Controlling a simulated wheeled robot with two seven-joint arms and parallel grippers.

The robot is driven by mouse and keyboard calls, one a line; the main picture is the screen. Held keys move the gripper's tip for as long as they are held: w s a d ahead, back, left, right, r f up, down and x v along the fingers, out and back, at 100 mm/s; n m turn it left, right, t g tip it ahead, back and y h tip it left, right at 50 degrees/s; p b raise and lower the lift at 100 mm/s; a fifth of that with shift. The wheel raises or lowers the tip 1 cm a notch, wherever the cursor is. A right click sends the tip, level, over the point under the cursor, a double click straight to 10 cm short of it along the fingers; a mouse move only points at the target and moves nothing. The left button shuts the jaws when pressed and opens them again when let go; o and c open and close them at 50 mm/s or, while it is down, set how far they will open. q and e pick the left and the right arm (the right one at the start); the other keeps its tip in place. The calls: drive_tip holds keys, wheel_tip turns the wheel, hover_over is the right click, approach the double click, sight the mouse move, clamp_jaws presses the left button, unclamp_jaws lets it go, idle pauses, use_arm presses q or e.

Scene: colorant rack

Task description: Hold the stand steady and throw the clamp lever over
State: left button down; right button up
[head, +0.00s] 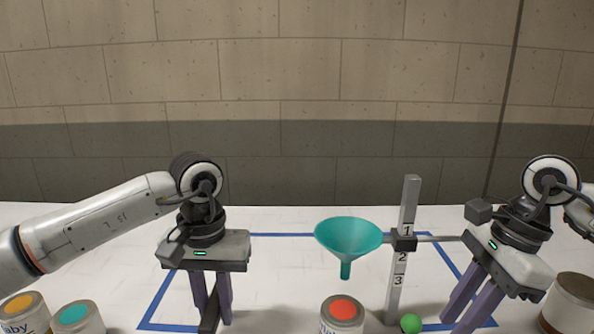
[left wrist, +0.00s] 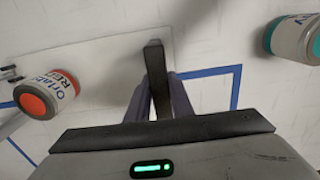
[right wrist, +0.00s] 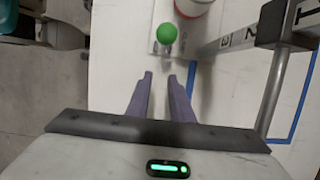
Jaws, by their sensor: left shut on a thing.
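The stand has a grey upright post (head: 407,215) marked 1, 2 and 3, and a dark block at 1 carries a rod and a teal funnel (head: 348,238). A dark upright handle (left wrist: 154,60) rises from a pale plate (left wrist: 95,60) at the left. My left gripper (head: 212,322) is shut on this handle, its fingers on either side. A green ball knob (head: 411,323), seemingly the clamp lever's end, sits by the post's foot; it also shows in the right wrist view (right wrist: 166,33). My right gripper (right wrist: 160,85) is open and empty, its fingertips short of the knob. The lever's shaft is mostly hidden.
A red-topped can (head: 342,312) stands before the funnel, between the grippers. Yellow (head: 22,310) and teal (head: 77,318) cans stand at front left, a brown-topped can (head: 570,305) at front right. Blue tape (head: 160,300) outlines the work area. The table behind is clear.

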drive_tip(key=v, duration=1.1)
drive_tip(key=o, duration=0.6)
drive_tip(key=shift+d+r, duration=0.15)
drive_tip(key=shift+r, duration=0.35)
drive_tip(key=s+a+f+n+t+h, duration=0.1)
drive_tip(key=a+f+n+t, duration=0.3)
drive_tip(key=n, duration=0.6)
drive_tip(key=s+a+f+n, duration=0.2)
drive_tip(key=a+n, duration=0.4)
drive_tip(key=n, duration=0.4)
drive_tip(key=x, duration=1.1)
drive_tip(key=shift+w+d, duration=0.2)
drive_tip(key=shift+w, duration=0.2)
clamp_jaws()
